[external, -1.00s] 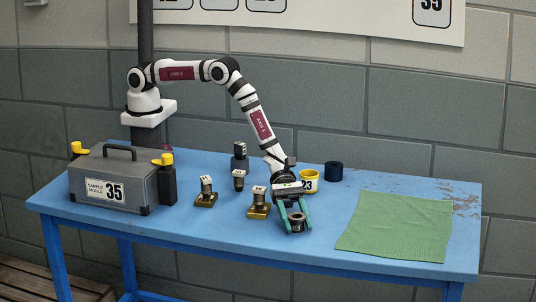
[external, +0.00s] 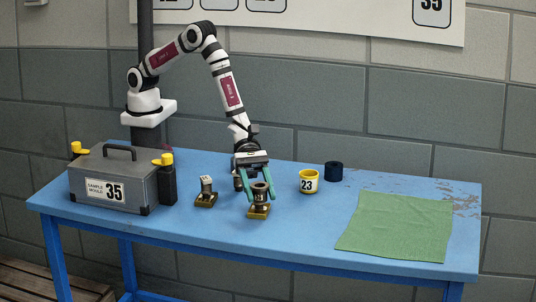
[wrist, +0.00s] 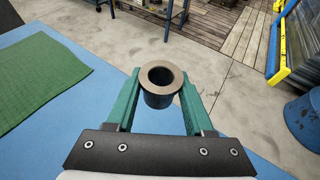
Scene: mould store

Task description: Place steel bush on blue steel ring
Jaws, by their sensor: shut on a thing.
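The steel bush, a grey-brown flanged sleeve with a round bore, is between my fingers in the external view (external: 260,188) and the wrist view (wrist: 160,96). My gripper (external: 261,196) is shut on it from both sides and holds it roughly upright. In the external view the bush overlaps the top of a brass-based steel piece (external: 258,212); I cannot tell whether they touch. A dark blue ring (external: 334,172), the only blue ring in view, stands at the back of the table, right of my gripper and apart from it.
A yellow cup marked 23 (external: 308,181) stands just left of the blue ring. Another brass-based piece (external: 206,194) is left of my gripper. A grey mould case (external: 112,181) stands at the left. A green cloth (external: 395,228) lies at the right. The table's front middle is bare.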

